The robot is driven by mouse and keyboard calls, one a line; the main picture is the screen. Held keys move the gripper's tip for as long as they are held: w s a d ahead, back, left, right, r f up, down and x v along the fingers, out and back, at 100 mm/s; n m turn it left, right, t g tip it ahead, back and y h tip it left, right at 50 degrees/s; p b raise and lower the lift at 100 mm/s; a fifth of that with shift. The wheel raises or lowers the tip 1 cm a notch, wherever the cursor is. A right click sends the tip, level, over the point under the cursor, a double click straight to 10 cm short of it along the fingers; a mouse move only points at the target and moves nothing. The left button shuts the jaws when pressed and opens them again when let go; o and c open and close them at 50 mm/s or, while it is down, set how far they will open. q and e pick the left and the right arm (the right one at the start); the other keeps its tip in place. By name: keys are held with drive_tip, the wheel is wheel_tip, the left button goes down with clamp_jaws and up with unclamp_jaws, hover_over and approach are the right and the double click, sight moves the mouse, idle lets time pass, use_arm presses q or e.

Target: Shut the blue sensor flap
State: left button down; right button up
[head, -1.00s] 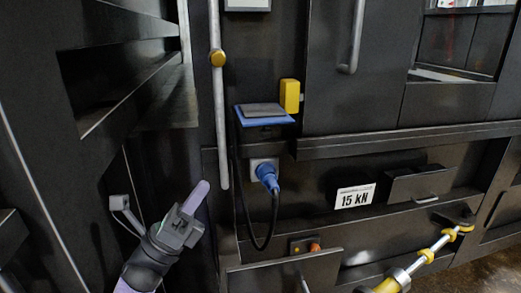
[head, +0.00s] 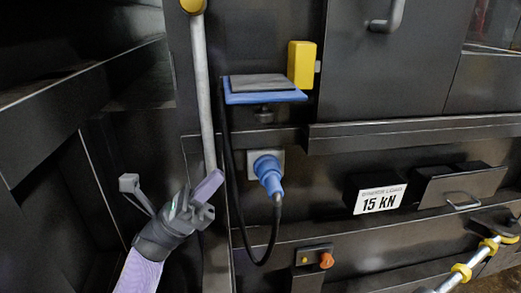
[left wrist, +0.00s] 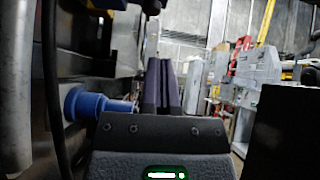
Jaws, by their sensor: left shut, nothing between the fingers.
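The blue sensor flap (head: 238,98) juts out from the dark machine front like a small shelf, with a grey plate on its top. A blue edge at the top of the left wrist view (left wrist: 108,4) looks like the same flap. My left gripper (head: 208,187) is shut and empty. In the head view it is below and left of the flap, apart from it, left of the blue plug. In the left wrist view its closed fingers (left wrist: 161,85) point away from the camera. My right gripper is not in view.
A blue plug (head: 268,172) with a hanging black cable sits below the flap. A grey vertical bar (head: 203,90) stands left of it. A yellow box (head: 301,64) is at the flap's upper right. A "15 kN" label (head: 379,200) and an orange knob (head: 326,260) are lower.

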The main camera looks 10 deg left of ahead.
sight(260, 95)
use_arm(q)
wheel_tip(260, 95, down, 5)
drive_tip(key=b, duration=0.3)
drive_tip(key=a+r+p+x, duration=0.2)
drive_tip(key=p+x, duration=0.1)
drive_tip(key=x, duration=1)
drive_tip(key=shift+r+n, duration=0.15)
drive_tip(key=shift+n, duration=0.15)
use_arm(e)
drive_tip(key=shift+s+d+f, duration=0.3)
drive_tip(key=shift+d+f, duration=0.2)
use_arm(q)
drive_tip(key=shift+t, duration=0.3)
